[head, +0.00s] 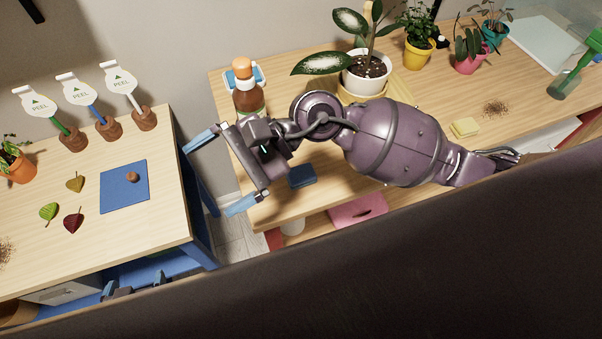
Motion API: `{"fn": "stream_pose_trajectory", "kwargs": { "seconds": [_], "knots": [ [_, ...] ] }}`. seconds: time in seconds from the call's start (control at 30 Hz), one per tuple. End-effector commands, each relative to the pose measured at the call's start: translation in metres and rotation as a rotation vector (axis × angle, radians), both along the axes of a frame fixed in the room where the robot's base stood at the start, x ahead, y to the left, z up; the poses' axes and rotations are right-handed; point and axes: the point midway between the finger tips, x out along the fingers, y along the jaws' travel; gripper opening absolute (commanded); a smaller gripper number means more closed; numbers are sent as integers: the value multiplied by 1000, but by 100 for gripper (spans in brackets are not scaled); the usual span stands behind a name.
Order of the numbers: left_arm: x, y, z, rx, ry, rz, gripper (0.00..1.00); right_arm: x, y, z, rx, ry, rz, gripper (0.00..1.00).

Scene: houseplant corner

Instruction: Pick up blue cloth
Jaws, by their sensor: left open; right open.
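A small dark blue folded cloth (302,176) lies on the right wooden table, near its front left part. It shows just below my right forearm, which crosses the view from the right. My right gripper (220,172) is open and empty, with its light blue fingertips spread over the gap between the tables, left of the cloth. My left gripper (138,284) shows only partly at the lower left, by the front of the left table; it is open and looks empty.
A brown bottle (248,98) stands close behind my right gripper. The left table holds a blue mat (125,200), several leaves and PEEL signs (78,92).

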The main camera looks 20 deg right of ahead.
Motion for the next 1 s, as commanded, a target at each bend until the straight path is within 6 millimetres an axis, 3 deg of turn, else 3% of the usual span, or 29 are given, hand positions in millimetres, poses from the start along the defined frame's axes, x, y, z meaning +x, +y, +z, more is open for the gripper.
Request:
{"fn": "stream_pose_trajectory", "kwargs": {
  "seconds": [0.17,0.3,0.53,0.73,1.0],
  "knots": [
    [2,0,1,0,-4,-2,95,12,-31,-53,-376,-331,236,100],
    [4,-1,2,0,-7,-2,95,35,-73,-81,-677,-535,424,100],
    [5,-1,3,0,-10,-4,95,71,-133,-92,-1036,-695,637,100],
    [5,-1,3,0,-10,-4,95,80,-149,-96,-1127,-716,693,100],
    [3,-1,4,0,-7,-2,95,79,-149,-133,-1124,-714,692,100]
  ]
}}
